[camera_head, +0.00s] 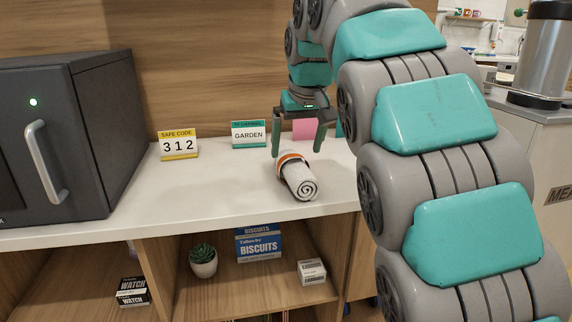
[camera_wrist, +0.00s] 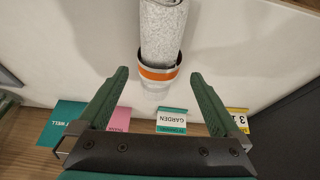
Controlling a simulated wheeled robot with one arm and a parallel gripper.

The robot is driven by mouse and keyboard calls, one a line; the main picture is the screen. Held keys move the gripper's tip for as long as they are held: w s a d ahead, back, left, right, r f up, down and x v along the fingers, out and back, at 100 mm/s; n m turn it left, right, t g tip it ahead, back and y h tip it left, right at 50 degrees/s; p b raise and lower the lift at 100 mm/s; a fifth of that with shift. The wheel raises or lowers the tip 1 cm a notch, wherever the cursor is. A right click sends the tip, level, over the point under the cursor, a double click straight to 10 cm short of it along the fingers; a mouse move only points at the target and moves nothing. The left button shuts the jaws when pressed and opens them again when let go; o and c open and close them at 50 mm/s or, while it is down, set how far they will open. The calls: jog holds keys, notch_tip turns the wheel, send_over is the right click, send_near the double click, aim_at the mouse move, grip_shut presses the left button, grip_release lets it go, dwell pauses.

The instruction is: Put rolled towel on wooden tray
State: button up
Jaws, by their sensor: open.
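The rolled towel (camera_head: 299,180) is light grey, with an orange, white and dark band around one end. It lies on the white counter, its spiral end facing the front edge. In the wrist view the towel (camera_wrist: 161,32) points away from my gripper, its banded end nearest the fingers. My gripper (camera_head: 297,152) hangs above the counter behind the towel, with its fingers apart. In the wrist view my gripper (camera_wrist: 159,88) is open and empty, and the banded end lies around the gap between its fingertips. I see no wooden tray in either view.
A dark safe (camera_head: 100,130) with a handle stands on the left. A yellow "312" card (camera_head: 178,145), a green "GARDEN" card (camera_head: 249,134) and a pink card (camera_head: 304,129) stand along the back. Shelves below hold a plant (camera_head: 203,261) and boxes. Counter between safe and towel is clear.

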aim_at(294, 159)
jog(key=shift+w+a, duration=0.1)
jog(key=shift+w, duration=0.15)
jog(key=shift+w+f, duration=0.1)
jog(key=shift+f, duration=0.1)
jog(key=shift+x, duration=3.55)
jog(key=c, duration=1.4)
jog(key=shift+r, duration=0.1)
